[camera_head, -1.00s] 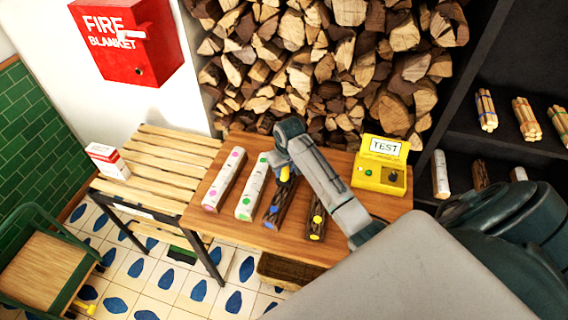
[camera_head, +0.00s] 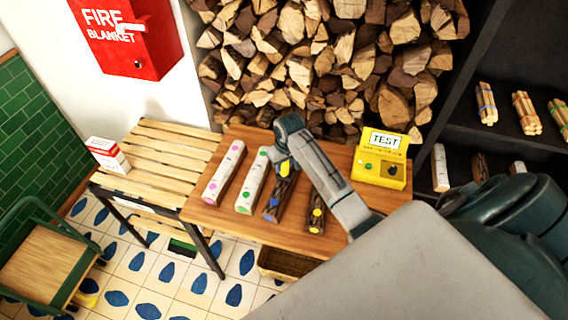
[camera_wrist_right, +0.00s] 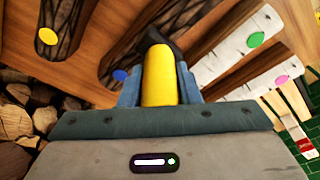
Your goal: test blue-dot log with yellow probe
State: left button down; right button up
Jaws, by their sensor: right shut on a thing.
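The blue-dot log (camera_head: 270,208) is a dark-barked log lying on the wooden table. Its blue dot also shows at the near end in the right wrist view (camera_wrist_right: 120,75). My right gripper (camera_head: 284,162) is over the far part of this log, shut on the yellow probe (camera_wrist_right: 160,78). The probe's dark tip points toward the log; I cannot tell whether it touches the bark. The yellow TEST box (camera_head: 379,172) stands open on the table's right side, with a green spot and a dark knob. My left gripper is out of view.
Two pale logs with pink (camera_head: 224,172) and green (camera_head: 252,183) dots lie left of the blue-dot log. A dark yellow-dot log (camera_head: 316,215) lies to its right. A slatted bench (camera_head: 160,160) adjoins the table's left. Stacked firewood (camera_head: 320,60) stands behind.

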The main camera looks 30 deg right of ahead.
jog(key=shift+f, duration=0.65)
dwell(1.8)
jog(key=shift+r, duration=0.1)
jog(key=shift+r, duration=3.45)
jog(key=shift+a+f, duration=0.1)
